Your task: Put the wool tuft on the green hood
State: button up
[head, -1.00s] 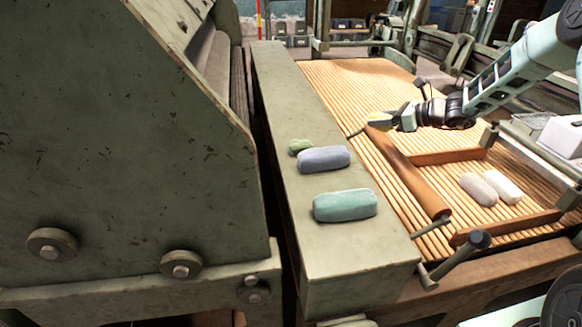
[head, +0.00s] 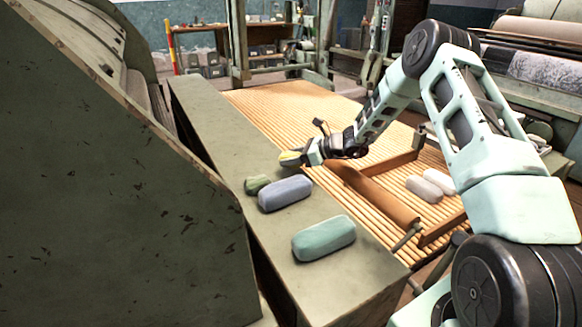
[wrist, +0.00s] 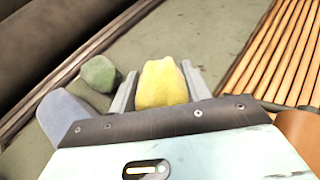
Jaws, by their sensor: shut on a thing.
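My gripper (head: 288,159) is shut on the yellow wool tuft (wrist: 161,84), which sits between the two fingers in the wrist view. The tuft is over the flat top of the green hood (head: 212,116), near its slatted-side edge in the head view. I cannot tell whether the tuft touches the top. A small dark green tuft (head: 256,184), a blue-grey roll (head: 285,194) and a teal roll (head: 324,239) lie on the hood, nearer the camera than the gripper. The small green tuft also shows left of the fingers in the wrist view (wrist: 99,73).
The slatted wooden apron (head: 280,104) runs along the hood's right side. The large green machine housing (head: 110,190) rises left of the hood. The hood's far stretch is bare.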

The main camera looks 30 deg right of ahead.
jog(key=shift+f, duration=1.35)
jog(key=shift+f, duration=0.15)
jog(key=o, duration=1)
jog(key=shift+c, duration=0.2)
